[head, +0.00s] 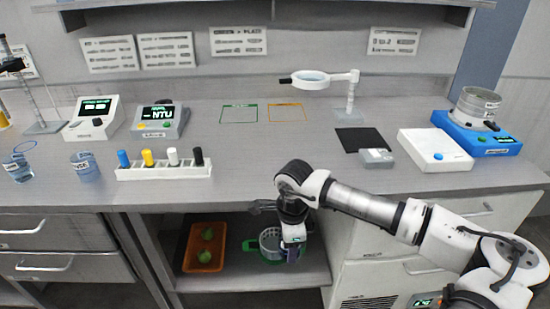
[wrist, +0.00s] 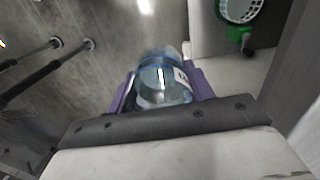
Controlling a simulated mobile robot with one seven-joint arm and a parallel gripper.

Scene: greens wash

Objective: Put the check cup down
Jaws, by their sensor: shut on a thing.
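The check cup (wrist: 165,82), clear with a blue tint and a partly visible label, is between the purple fingers of my gripper (wrist: 164,88) in the wrist view. The fingers are shut on it, one on each side. In the head view my gripper (head: 293,246) points down in front of the open lower shelf, below the counter's front edge. The cup is mostly hidden there by the gripper. I cannot tell whether it touches anything beneath it.
On the lower shelf (head: 225,284), an orange tray (head: 190,262) holds green produce, and a green-handled strainer (head: 268,243) stands close beside my gripper. It also shows in the wrist view (wrist: 246,30). The counter (head: 240,180) above holds a bottle rack (head: 165,173), beakers and instruments; its middle is clear.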

